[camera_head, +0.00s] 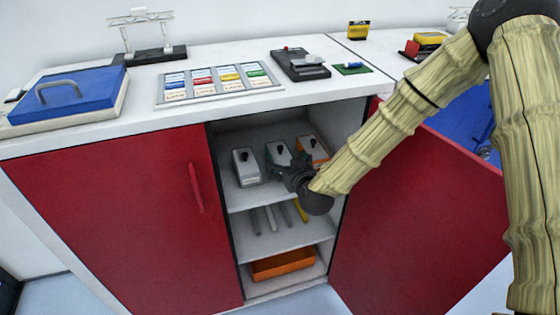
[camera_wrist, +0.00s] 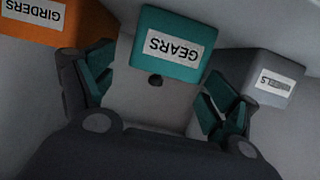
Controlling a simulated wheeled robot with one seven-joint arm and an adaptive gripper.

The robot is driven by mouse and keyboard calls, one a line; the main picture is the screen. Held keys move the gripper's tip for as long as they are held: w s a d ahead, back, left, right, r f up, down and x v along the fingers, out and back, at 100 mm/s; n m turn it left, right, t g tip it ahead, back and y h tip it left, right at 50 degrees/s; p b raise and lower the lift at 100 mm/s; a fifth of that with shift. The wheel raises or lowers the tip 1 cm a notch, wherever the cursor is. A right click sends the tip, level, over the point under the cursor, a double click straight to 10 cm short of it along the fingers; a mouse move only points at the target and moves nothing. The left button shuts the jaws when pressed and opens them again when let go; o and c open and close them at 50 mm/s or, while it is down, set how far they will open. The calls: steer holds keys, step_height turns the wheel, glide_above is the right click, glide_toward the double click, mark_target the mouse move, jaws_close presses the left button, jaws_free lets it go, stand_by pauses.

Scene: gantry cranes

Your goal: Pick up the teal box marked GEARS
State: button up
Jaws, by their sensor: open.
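The teal box marked GEARS (camera_head: 272,158) stands on the upper shelf inside the open cupboard, between a grey box and an orange box. In the wrist view the teal box (camera_wrist: 182,30) shows its white GEARS label upside down, with a pale lid and a dark knob facing me. My gripper (camera_wrist: 160,92) is open, with one teal-padded finger on each side of the lid. I cannot tell whether the fingers touch it. In the head view my gripper (camera_head: 288,172) is at the teal box and hides part of its front.
The orange box marked GIRDERS (camera_wrist: 40,18) and a grey box (camera_wrist: 270,72) stand close on either side. The cupboard's right door (camera_head: 425,215) is open; the left door (camera_head: 120,215) is shut. Grey and yellow bars (camera_head: 270,220) and an orange tray (camera_head: 283,265) fill lower shelves.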

mark_target(281, 155)
steer(key=shift+x, duration=2.5)
steer(key=shift+a+r, duration=0.1)
steer(key=shift+r, duration=0.1)
steer(key=c, duration=1.3)
